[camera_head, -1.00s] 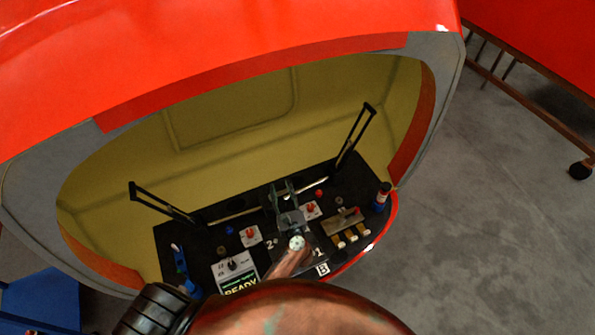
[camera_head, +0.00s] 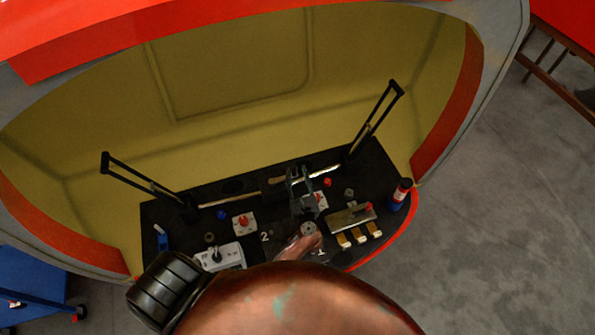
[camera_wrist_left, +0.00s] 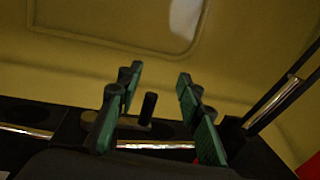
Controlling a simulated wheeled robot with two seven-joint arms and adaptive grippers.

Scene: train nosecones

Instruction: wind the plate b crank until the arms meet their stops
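My left gripper (camera_head: 299,178) reaches over the black deck inside the red nosecone. In the left wrist view, its green-padded fingers (camera_wrist_left: 160,78) are open. A short upright black peg (camera_wrist_left: 148,107), apparently the crank's knob, stands between them in the picture; I see no contact. It rises from a dull bar (camera_wrist_left: 128,123) on the dark deck. Two black looped arms stand tilted at the deck's back, one at the left (camera_head: 138,177) and one at the right (camera_head: 375,122). Their stops cannot be made out. My right gripper is out of view.
The deck carries red knobs on white plates, one at the left (camera_head: 244,223), a brass-coloured plate with switches (camera_head: 350,217), and a red-and-blue cylinder (camera_head: 399,194). The yellow inner wall (camera_head: 230,80) curves behind. My arm covers the front middle.

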